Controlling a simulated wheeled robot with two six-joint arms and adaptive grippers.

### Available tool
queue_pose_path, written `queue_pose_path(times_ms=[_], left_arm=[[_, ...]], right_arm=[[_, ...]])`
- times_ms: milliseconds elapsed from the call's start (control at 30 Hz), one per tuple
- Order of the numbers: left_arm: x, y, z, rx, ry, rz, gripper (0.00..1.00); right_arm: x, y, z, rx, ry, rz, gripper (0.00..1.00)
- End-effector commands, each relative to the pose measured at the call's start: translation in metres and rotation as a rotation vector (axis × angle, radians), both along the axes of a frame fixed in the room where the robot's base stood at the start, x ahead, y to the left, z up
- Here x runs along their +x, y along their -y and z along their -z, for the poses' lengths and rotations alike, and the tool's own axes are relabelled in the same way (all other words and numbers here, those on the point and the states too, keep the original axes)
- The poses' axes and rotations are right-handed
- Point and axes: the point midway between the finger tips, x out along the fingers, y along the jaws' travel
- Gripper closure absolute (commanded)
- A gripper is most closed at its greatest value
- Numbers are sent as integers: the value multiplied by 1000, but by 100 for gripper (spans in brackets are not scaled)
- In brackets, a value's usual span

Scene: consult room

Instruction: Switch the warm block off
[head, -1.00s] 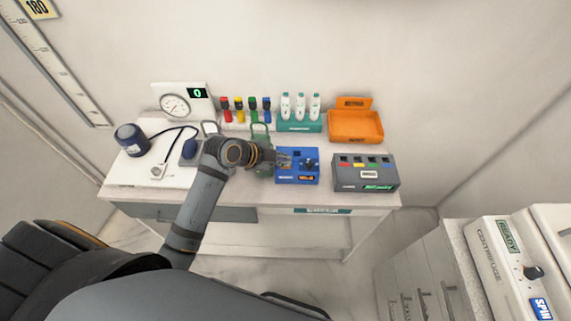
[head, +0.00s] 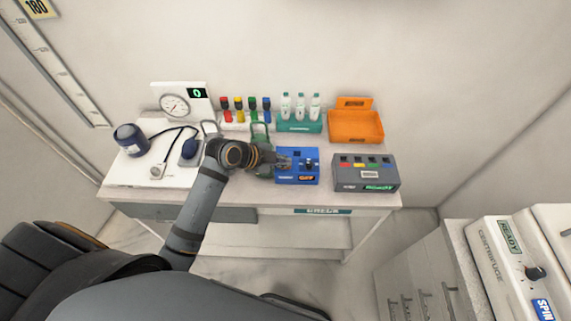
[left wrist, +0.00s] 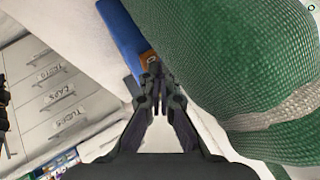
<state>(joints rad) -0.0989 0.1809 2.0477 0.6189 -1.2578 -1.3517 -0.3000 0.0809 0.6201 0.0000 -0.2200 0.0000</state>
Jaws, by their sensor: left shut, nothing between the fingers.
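The warm block, a blue box (head: 284,179), stands on the white table in the head view. It has a dark knob or lever on its upper right, and its small front display shows orange letters that look like OFF. My left gripper (head: 284,162) is at the block's left side, shut and empty, partly covering its top left. In the left wrist view the shut fingertips (left wrist: 154,72) are close to the blue block's edge (left wrist: 124,38); whether they touch it I cannot tell. My right gripper is not in view.
A green textured thing (left wrist: 225,60) fills the wrist view's right side, close to the fingers. A grey box with coloured tabs (head: 366,181) stands right of the block. An orange tray (head: 356,127) and a teal bottle rack (head: 300,127) stand behind. The table front is clear.

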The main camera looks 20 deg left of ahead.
Motion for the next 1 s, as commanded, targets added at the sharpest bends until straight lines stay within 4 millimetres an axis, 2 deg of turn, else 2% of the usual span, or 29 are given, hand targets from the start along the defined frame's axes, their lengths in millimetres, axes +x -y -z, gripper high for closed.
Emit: queue_pose_path(times_ms=[300, 667, 1000], left_arm=[[0, 0, -17, 1, -1, 0, 100], [0, 0, -18, 0, 0, 0, 100], [0, 0, -49, 0, 1, -1, 100]], right_arm=[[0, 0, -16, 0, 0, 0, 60], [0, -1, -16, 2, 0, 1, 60], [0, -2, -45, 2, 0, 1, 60]])
